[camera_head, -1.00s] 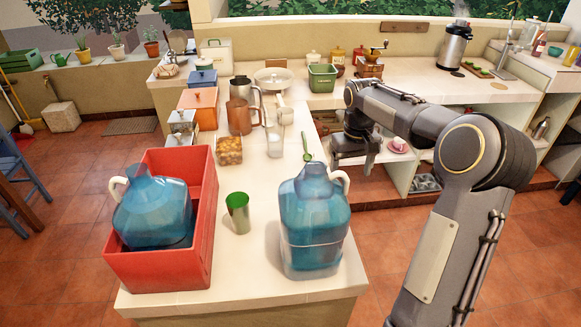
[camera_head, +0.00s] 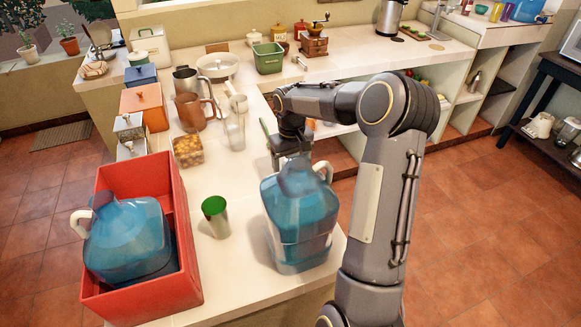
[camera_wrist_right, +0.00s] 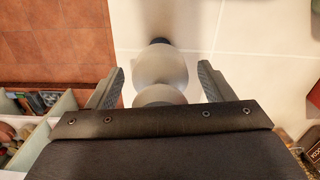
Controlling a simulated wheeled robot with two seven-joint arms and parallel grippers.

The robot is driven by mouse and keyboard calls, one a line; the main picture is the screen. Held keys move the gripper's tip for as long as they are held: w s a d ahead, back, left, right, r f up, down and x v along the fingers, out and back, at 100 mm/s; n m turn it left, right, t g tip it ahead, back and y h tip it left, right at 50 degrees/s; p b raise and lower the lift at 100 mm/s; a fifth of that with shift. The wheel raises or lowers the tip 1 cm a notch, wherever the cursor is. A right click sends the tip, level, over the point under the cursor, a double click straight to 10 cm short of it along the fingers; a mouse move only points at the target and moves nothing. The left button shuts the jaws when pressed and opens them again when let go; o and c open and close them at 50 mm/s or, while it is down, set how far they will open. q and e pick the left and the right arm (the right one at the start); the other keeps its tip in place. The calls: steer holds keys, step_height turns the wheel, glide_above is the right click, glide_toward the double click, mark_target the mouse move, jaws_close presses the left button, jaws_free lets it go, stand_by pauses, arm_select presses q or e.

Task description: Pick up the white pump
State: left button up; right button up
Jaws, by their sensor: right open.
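A pale, rounded object with a dark tip, apparently the white pump (camera_wrist_right: 160,66), shows between the fingers in the right wrist view. I cannot make it out in the head view, where my arm and the blue jug may hide it. My right gripper (camera_head: 291,158) is just behind the right blue jug, over the counter's right edge. In the wrist view the right gripper (camera_wrist_right: 161,72) is open, with one finger on each side of the pale object and gaps beside it. My left gripper is not in view.
The right blue jug (camera_head: 300,222) stands near the counter's front corner. A green cup (camera_head: 215,215) and a red crate (camera_head: 182,200) holding another blue jug (camera_head: 128,240) stand to its left. Pitchers and canisters line the counter behind.

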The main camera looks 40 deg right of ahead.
steer(key=shift+f, duration=0.25)
steer(key=c, duration=1.1)
steer(key=shift+r, duration=0.1)
